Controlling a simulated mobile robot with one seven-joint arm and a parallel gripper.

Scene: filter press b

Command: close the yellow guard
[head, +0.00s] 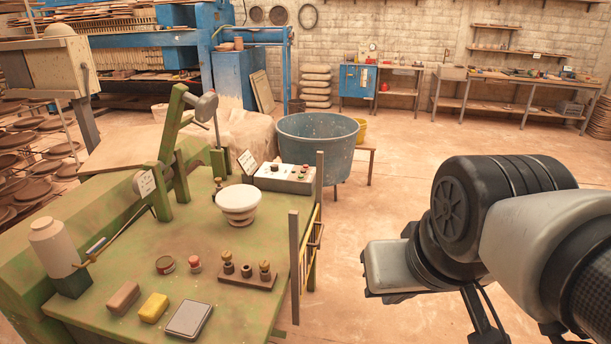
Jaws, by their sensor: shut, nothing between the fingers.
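The yellow guard (309,240) is a narrow frame of yellow bars at the right edge of the green press table (225,290). I see it nearly edge-on, between a nearer grey post (294,265) and a farther grey post (320,180). How far it stands open is hard to tell from this angle. My gripper (398,268) is at the end of my arm on the right, in front of the floor and to the right of the guard, with a clear gap between them in the picture. It is shut and empty. Its fingertips do not show clearly.
The table holds a white round piece (240,200), a control box (285,178), a yellow sponge (153,307) and several small parts. A blue tub (318,140) stands behind the table's far right corner. The floor (400,170) right of the table is mostly free.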

